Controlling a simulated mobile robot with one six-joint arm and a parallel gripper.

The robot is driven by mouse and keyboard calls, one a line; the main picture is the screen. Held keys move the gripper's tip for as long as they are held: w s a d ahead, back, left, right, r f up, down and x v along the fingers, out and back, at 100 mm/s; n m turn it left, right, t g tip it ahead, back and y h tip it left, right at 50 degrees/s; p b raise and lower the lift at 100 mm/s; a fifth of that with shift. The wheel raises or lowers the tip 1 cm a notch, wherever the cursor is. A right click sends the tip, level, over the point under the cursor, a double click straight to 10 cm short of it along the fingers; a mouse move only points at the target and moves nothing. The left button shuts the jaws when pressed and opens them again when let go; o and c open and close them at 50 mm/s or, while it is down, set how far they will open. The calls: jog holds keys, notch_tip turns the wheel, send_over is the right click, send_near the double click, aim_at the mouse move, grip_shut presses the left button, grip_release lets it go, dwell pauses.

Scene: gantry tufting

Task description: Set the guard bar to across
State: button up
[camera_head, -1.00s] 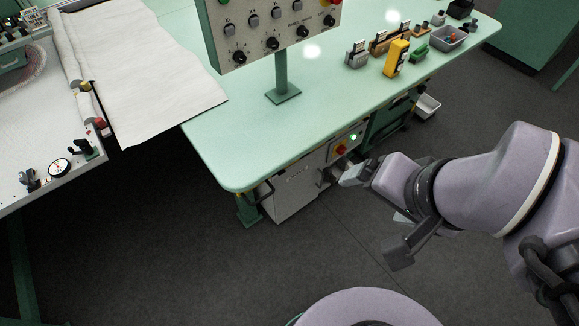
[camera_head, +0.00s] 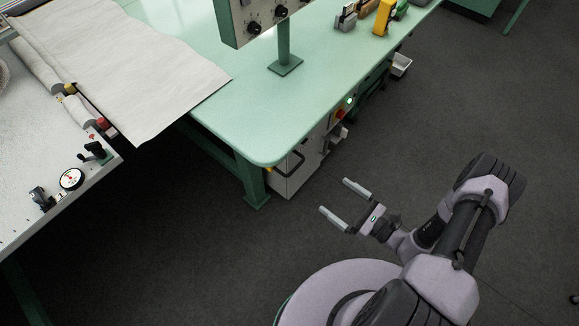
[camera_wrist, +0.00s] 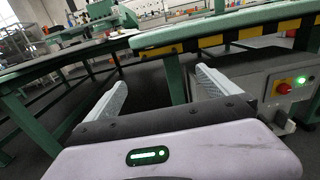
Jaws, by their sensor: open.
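My gripper (camera_head: 336,198) is open and empty over the dark floor, in front of the green table. In the wrist view its two pale fingers (camera_wrist: 160,79) stand wide apart with nothing between them. I cannot pick out the guard bar with certainty in either view. A dark curved bar or handle (camera_head: 290,164) sits on the front of a pale cabinet (camera_head: 301,172) under the table. My gripper is apart from it, to its lower right.
The green table (camera_head: 262,125) has a rounded corner towards me; its edge carries yellow-black stripes (camera_wrist: 205,42). A red button (camera_wrist: 283,88) and lit green lamp (camera_wrist: 301,80) are on the cabinet. A white machine bed (camera_head: 60,205) lies left. Floor around my gripper is clear.

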aim_at(296, 167)
jog(key=b+x, duration=0.3)
jog(key=x, duration=1.4)
jog(key=shift+b, duration=0.3)
jog(key=shift+r, duration=0.1)
jog(key=shift+c, duration=0.4)
jog(key=c, duration=1.7)
jog(key=shift+s, duration=0.1)
